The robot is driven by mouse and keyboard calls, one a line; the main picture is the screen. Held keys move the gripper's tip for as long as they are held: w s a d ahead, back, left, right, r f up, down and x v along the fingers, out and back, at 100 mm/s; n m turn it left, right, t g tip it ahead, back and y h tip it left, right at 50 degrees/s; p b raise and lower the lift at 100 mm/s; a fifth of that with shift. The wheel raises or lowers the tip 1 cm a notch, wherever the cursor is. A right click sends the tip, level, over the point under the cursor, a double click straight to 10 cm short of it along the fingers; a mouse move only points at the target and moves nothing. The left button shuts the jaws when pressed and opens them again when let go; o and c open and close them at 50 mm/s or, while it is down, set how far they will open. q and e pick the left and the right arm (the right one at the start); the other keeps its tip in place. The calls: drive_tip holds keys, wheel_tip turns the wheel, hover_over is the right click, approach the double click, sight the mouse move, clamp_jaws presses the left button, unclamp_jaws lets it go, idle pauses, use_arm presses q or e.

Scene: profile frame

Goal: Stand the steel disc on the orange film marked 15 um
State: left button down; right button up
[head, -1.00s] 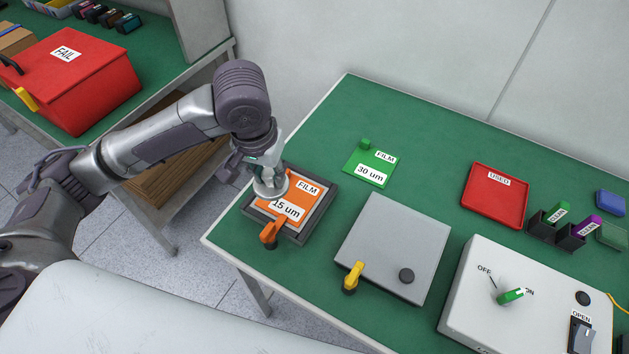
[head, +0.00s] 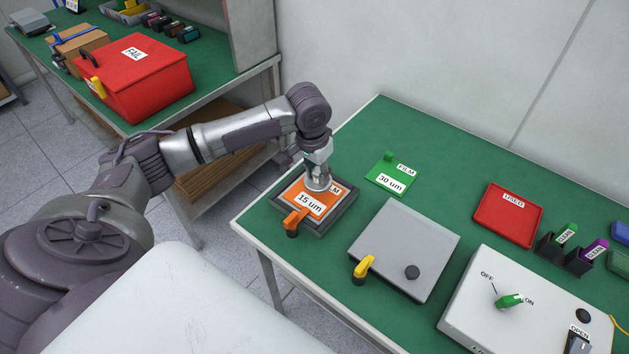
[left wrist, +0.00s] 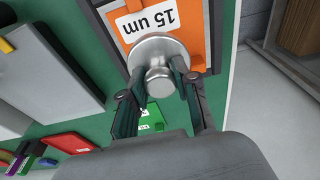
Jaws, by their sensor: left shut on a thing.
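The steel disc (head: 318,185) has a knob on top. My left gripper (head: 317,168) is above it, its fingers shut on the knob. In the left wrist view the disc (left wrist: 158,46) shows with its knob between the fingers. The orange film (head: 310,204) marked 15 um lies in a dark frame (head: 331,225) at the table's left end. The disc is over the film and hides part of the word FILM, while "15 um" shows clear. I cannot tell whether the disc touches the film. My right gripper is not in view.
An orange lever (head: 293,222) stands at the frame's front edge. A grey plate (head: 405,245) with a yellow lever (head: 363,268) is to the right. A green film (head: 380,177) marked 30 um lies behind. A switch box (head: 540,300) and red tray (head: 508,216) are farther right.

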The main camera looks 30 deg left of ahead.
sight(313, 178)
use_arm(q)
drive_tip(key=shift+a+f, duration=0.4)
drive_tip(key=shift+a, duration=0.1)
wheel_tip(313, 178, down, 3)
drive_tip(key=shift+f+p, duration=0.15)
drive_tip(key=shift+p, duration=0.2)
drive_tip(key=shift+f, duration=0.25)
drive_tip(key=c, duration=0.9)
unclamp_jaws()
drive_tip(key=shift+o, duration=0.2)
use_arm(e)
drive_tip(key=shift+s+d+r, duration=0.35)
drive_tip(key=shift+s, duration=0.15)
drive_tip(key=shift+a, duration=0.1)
